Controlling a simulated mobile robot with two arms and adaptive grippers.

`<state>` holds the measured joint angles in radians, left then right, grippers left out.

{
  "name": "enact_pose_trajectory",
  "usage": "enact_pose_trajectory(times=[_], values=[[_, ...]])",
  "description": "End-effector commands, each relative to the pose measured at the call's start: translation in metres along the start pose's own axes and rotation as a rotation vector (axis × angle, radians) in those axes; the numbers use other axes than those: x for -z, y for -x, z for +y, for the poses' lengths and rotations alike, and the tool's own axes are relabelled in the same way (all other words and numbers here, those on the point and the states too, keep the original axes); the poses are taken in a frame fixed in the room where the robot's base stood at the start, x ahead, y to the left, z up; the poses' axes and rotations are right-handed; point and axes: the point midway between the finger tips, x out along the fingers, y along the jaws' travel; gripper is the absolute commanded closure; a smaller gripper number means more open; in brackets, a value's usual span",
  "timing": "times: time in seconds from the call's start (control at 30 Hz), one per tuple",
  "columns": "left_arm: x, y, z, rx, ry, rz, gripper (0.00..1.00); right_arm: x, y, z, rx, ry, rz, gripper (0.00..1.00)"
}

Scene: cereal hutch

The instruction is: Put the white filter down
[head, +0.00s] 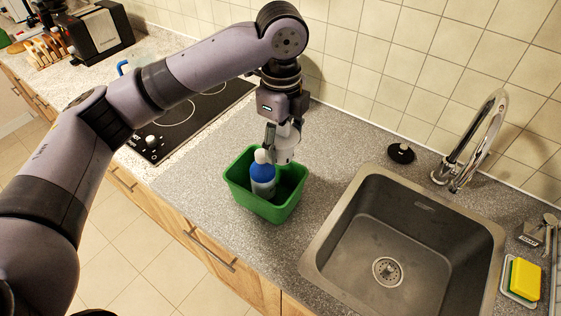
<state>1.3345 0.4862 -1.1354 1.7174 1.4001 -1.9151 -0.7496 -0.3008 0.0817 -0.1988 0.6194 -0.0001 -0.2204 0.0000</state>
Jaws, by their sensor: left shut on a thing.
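My left gripper (283,134) points down above the green bin (267,211) on the counter. It is shut on a white thing, which looks like the white filter (284,154). The filter hangs at the bin's back part, and the fingers partly cover it. I cannot tell whether the filter touches the bin. A bottle with a blue top and white cap (262,175) stands in the bin, just in front of the filter. My right gripper is out of view.
A steel sink (345,250) with a tap (487,130) lies to the right. A black round stopper (401,153) is behind the sink. A black hob (185,112) is at the left. Grey counter is clear between the bin and the sink. A yellow sponge (524,278) sits at the far right.

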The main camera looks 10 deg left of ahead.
Motion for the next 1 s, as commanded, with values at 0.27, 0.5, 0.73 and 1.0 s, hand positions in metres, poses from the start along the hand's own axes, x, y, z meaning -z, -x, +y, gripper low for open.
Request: enact_pose_trajectory(times=[0.27,0.5,0.73,1.0], values=[[0.0,-0.031,0.0,0.0,0.0,0.0,0.75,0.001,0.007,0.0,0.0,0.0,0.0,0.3],[0.0,-0.06,0.001,-0.003,0.001,0.0,0.75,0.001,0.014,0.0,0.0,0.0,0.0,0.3],[0.0,-0.073,0.0,0.001,-0.001,0.0,0.75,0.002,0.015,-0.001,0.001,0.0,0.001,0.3],[0.0,-0.076,0.0,0.0,-0.001,0.0,0.75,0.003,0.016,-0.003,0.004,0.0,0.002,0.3]])
